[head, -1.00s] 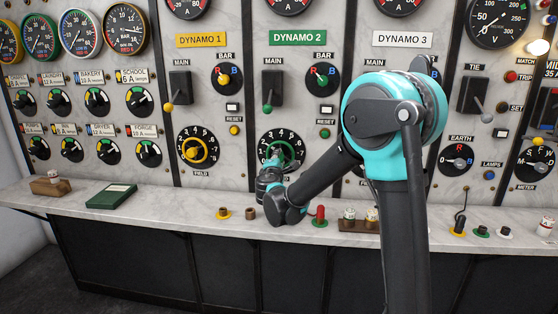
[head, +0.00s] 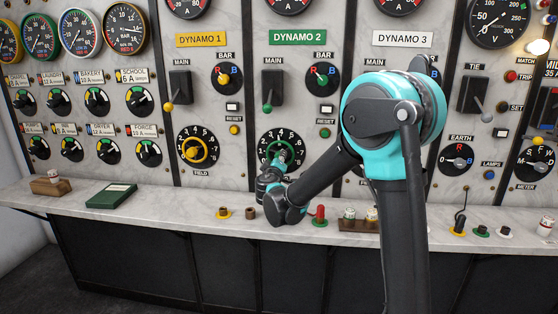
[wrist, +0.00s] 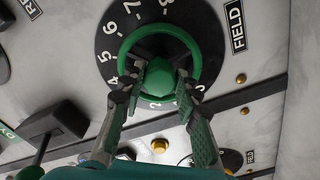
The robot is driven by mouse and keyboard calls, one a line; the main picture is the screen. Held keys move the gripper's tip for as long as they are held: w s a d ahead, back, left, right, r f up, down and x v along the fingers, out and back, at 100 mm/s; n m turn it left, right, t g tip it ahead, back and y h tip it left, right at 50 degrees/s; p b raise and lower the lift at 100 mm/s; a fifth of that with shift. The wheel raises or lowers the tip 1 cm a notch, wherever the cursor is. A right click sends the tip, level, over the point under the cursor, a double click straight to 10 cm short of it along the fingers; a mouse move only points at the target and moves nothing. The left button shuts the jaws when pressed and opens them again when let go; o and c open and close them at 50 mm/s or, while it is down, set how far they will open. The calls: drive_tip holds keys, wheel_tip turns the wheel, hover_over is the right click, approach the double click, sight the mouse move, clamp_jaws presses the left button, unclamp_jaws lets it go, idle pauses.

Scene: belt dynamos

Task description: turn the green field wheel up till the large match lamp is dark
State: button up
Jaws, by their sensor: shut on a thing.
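The green field wheel (head: 297,148) is on a black numbered dial under the DYNAMO 2 plate (head: 298,37). In the wrist view the wheel rim (wrist: 160,30) and its central green hub (wrist: 158,78) show clearly. My gripper (wrist: 156,84) has one finger on each side of the hub, inside the rim, and is shut on it. In the head view my gripper (head: 279,163) covers the lower part of the wheel. The large match lamp (head: 538,47) at the upper right edge glows pale and bright. The wheel's pointer mark cannot be made out.
A yellow field wheel (head: 183,151) is to the left under DYNAMO 1. A black main lever (head: 271,85) and the bar knob (head: 322,77) are above. Below, a marble ledge (head: 150,205) holds a red-handled plug (head: 320,214) and a small wooden rack (head: 358,226).

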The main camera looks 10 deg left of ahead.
drive_tip(key=shift+m, duration=0.7)
drive_tip(key=shift+f, duration=0.1)
drive_tip(key=o, duration=1.2)
drive_tip(key=shift+c, duration=0.2)
drive_tip(key=s, duration=1.2)
drive_tip(key=shift+a, duration=0.2)
